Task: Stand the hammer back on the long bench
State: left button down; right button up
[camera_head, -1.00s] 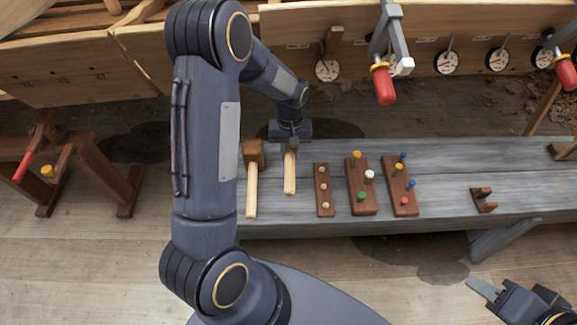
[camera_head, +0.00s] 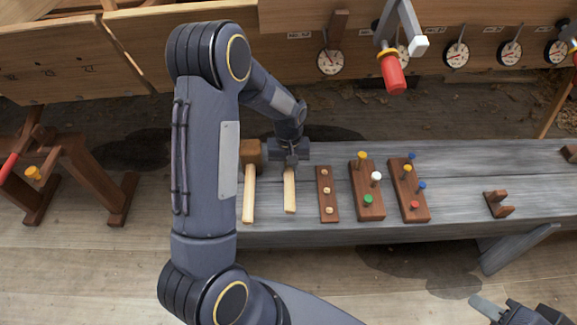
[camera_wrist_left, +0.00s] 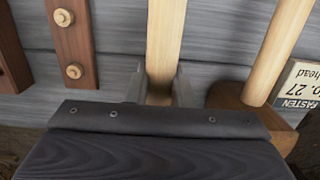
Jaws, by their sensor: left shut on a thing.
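My left gripper (camera_head: 289,165) is at the long bench (camera_head: 450,170), shut on a pale wooden handle, the hammer (camera_head: 290,192). In the left wrist view the hammer's handle (camera_wrist_left: 165,40) runs between the two fingers. The hammer's head is hidden behind the gripper, and I cannot tell whether its end touches the bench. A second tool, with a brown block head (camera_head: 252,153) and a pale handle (camera_head: 248,200), is just left of it. My right gripper (camera_head: 487,306) is low at the right, away from the bench; its jaw opening is not clear.
Right of the hammer on the bench are a brown strip with pale pegs (camera_head: 327,195), two blocks with coloured pegs (camera_head: 368,203) (camera_head: 410,202) and a notched brown holder (camera_head: 498,203). A red-handled clamp (camera_head: 393,75) hangs from the hull above. Bare bench lies around the holder.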

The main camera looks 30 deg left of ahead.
pick_arm(q)
jog(key=shift+f+b, duration=0.35)
jog(key=shift+f, duration=0.35)
dwell(0.3)
jog(key=c, duration=1.2)
grip_release()
notch_tip(320, 180, up, 8)
jog(key=p, duration=0.6)
